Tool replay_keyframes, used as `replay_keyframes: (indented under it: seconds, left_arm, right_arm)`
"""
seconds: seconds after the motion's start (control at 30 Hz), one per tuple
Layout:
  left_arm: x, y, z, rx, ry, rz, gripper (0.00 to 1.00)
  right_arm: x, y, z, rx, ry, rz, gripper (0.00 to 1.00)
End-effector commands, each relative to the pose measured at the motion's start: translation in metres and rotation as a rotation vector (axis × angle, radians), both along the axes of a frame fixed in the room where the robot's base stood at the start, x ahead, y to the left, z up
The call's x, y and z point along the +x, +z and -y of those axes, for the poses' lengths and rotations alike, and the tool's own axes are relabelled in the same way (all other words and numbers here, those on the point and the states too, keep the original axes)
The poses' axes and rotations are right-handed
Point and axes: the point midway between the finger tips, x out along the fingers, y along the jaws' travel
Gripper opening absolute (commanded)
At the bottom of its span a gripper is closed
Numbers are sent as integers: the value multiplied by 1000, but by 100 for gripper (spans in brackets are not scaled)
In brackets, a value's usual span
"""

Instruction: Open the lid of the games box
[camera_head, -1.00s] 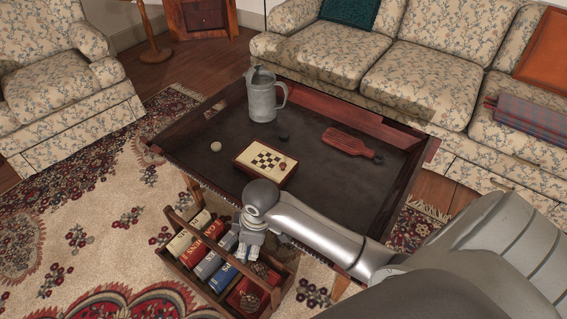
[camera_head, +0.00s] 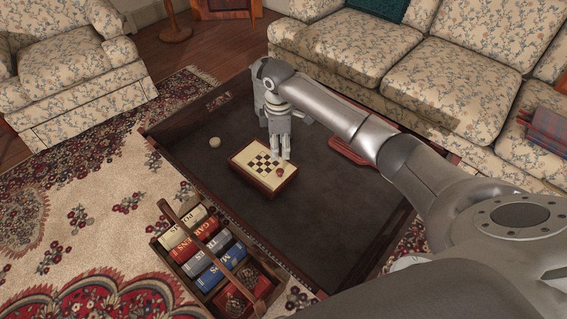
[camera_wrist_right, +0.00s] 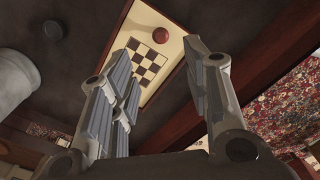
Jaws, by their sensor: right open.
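The games box (camera_head: 264,169) lies on the dark table, its lid shut, with a checkered board pattern on a cream top and a reddish-brown rim. A small red round piece (camera_head: 280,171) sits on the lid near its right side; it also shows in the right wrist view (camera_wrist_right: 160,35). My right gripper (camera_head: 281,155) is over the far edge of the box, fingers pointing down. In the right wrist view the open gripper (camera_wrist_right: 160,95) has the box's top (camera_wrist_right: 150,58) showing between and beyond its fingers. Whether the fingers touch the box I cannot tell. My left gripper is not in view.
A pale round thing (camera_head: 215,142) lies on the table (camera_head: 225,190) left of the box. A red paddle-like board (camera_head: 350,150) lies to the right, partly behind my arm. A book caddy (camera_head: 160,246) stands on the rug.

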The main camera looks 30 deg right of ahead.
Motion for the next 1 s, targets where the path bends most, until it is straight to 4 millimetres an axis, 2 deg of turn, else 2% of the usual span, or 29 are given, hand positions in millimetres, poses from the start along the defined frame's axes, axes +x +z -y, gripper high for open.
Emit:
replay_keyframes:
  seconds: [0.37, 0.5, 0.7, 1.0]
  left_arm:
    - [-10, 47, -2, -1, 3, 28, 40]
    - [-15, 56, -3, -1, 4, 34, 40]
    - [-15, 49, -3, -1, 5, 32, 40]
    - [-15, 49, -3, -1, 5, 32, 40]
  right_arm:
    - [-1, -53, 0, -1, -1, -3, 44]
    - [-1, -80, -1, 0, -1, -2, 44]
    - [-1, -98, 0, -2, -1, 0, 44]
    - [-1, -101, 0, -1, -1, 0, 44]
